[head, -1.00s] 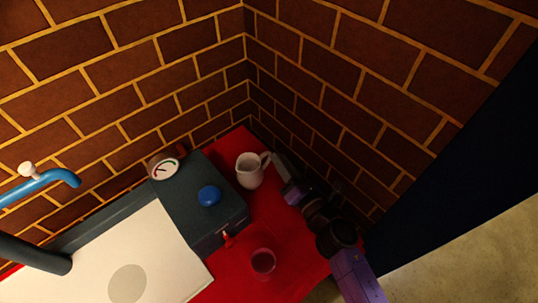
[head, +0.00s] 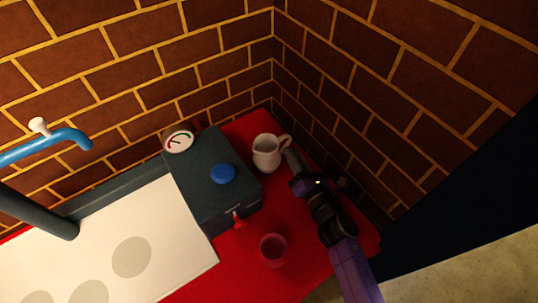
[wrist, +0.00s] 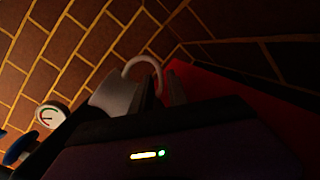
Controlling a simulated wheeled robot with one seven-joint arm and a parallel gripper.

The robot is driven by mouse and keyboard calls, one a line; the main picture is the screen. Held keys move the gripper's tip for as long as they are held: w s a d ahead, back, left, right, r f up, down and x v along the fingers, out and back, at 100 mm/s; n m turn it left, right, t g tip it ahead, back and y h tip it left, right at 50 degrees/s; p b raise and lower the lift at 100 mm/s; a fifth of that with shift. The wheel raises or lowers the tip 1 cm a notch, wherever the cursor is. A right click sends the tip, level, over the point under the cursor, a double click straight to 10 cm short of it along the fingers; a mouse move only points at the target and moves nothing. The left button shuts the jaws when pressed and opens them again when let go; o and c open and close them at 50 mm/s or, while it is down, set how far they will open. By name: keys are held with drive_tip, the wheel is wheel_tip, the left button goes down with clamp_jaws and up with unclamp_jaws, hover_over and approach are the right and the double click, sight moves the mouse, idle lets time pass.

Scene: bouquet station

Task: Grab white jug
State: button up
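The white jug (head: 266,154) stands upright on the red tabletop near the wall corner, its handle toward the right. It also shows in the wrist view (wrist: 116,93), dimly lit, with its curved handle reaching toward my fingers. My gripper (head: 291,158) is just right of the jug, beside the handle. In the wrist view my two fingers (wrist: 164,92) stand apart with a narrow gap, and the handle's outer side comes down at this gap. Whether the fingers touch the handle cannot be told. The lower jug is hidden by my gripper in the wrist view.
A dark box with a blue knob (head: 222,174) and a round gauge (head: 179,141) stands left of the jug. A reddish cup (head: 272,250) stands at the table's front. Brick walls meet closely behind the jug. A white panel (head: 150,235) and blue tap (head: 70,138) lie left.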

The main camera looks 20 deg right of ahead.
sight(287, 142)
drive_tip(key=w, duration=0.4)
drive_tip(key=shift+w+a, duration=0.25)
drive_tip(key=shift+w, duration=0.05)
clamp_jaws()
drive_tip(key=shift+r, duration=0.15)
idle(1.0)
